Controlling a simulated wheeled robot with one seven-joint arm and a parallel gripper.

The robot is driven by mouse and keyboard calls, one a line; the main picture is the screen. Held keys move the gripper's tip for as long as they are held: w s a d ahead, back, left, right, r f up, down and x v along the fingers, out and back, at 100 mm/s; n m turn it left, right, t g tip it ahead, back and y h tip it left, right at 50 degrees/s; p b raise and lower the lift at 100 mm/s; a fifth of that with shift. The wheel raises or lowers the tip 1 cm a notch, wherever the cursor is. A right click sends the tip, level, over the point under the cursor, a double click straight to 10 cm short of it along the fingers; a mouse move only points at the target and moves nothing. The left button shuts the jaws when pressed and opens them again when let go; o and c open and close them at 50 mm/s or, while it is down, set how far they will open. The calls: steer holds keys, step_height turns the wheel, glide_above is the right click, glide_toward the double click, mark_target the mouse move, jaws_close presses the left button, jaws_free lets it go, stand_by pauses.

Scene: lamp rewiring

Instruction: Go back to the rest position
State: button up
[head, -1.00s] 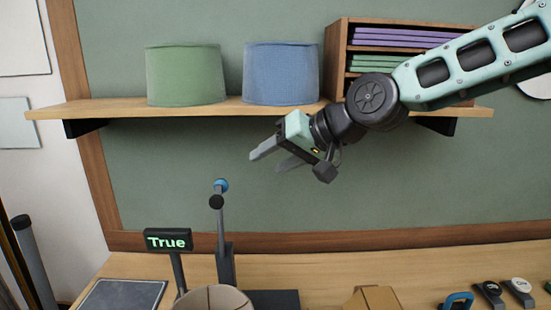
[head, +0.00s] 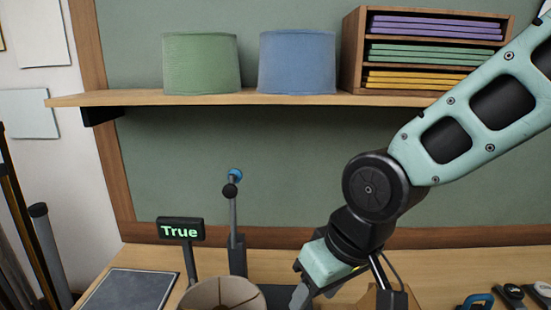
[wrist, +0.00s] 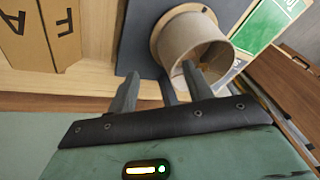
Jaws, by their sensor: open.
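My gripper (head: 302,294) is low over the workbench, pointing down and left, with its fingertips near the bottom edge of the head view. In the wrist view its two fingers (wrist: 160,88) are apart with nothing held between them. A beige drum-shaped shade (head: 222,292) stands just left of the gripper. The drum also shows in the wrist view (wrist: 190,42), beyond the right finger; I cannot tell whether they touch.
A green shade (head: 201,63) and a blue shade (head: 297,62) sit on the wall shelf (head: 130,99) beside a wooden rack (head: 352,52). A "True" sign (head: 180,230) and a lamp post (head: 233,215) stand left of my arm. A cardboard box (wrist: 40,35) is near.

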steer(key=s+d+f+n+g+h+b, duration=0.1)
steer(key=s+d+f+h, duration=0.1)
steer(key=s+d, duration=0.6)
steer(key=s+f, duration=0.1)
steer(key=s, duration=0.2)
steer(key=shift+s+g+h+b, duration=0.25)
steer(key=shift+g+h+b, duration=0.05)
steer(key=shift+b, duration=0.05)
